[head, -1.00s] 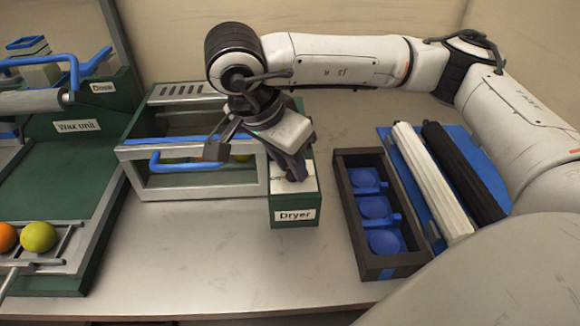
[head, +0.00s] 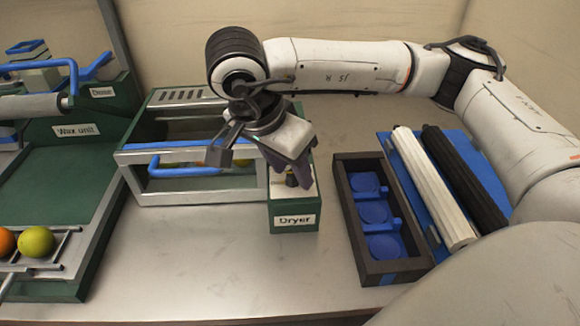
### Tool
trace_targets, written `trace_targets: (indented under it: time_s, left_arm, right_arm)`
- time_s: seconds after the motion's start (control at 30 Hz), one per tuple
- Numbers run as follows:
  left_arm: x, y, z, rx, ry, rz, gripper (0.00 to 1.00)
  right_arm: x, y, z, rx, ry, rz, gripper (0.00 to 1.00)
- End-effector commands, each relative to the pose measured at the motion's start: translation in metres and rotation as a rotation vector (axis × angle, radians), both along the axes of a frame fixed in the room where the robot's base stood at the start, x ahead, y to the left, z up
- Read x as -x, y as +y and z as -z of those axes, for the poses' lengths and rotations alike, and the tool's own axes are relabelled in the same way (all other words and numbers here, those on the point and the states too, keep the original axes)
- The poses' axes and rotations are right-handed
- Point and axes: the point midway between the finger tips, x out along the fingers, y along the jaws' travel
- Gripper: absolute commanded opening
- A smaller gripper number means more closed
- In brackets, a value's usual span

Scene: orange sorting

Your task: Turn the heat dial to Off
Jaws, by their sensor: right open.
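The dryer (head: 294,222) is a green-sided box with a pale top, joined to a metal-framed chamber with a blue handle. A small dark knob, which looks like the heat dial (head: 291,181), stands on the pale top. My right gripper (head: 288,172) is open just above and behind the knob, its dark fingers pointing down. The fingers hide part of the knob and the top's markings, so I cannot read the dial's setting or tell whether they touch it. My left gripper is not in view.
Fruit shows behind the dryer's blue handle (head: 185,171). The wax unit (head: 75,130) is at left, with an orange (head: 7,241) and a yellow-green fruit (head: 36,241) on its rack. A dark box (head: 345,222) with blue cups stands right. The front counter is clear.

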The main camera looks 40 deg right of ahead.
Motion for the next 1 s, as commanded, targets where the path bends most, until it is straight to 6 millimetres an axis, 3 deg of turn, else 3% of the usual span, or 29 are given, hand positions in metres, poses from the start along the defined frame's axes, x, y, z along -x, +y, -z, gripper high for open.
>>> trace_targets:
  time_s: [0.17,0.4,0.6,1.0]
  left_arm:
    - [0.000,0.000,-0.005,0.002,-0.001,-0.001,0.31]
    - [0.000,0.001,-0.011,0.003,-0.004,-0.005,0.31]
    - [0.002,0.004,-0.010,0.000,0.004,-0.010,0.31]
    - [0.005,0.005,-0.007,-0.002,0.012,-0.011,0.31]
  right_arm:
    - [0.000,0.006,-0.018,0.001,-0.005,-0.002,0.40]
    - [0.005,0.024,-0.062,0.002,-0.006,-0.002,0.40]
    - [0.008,0.035,-0.087,0.002,-0.002,-0.002,0.40]
    - [0.010,0.038,-0.095,0.000,0.001,0.000,0.40]
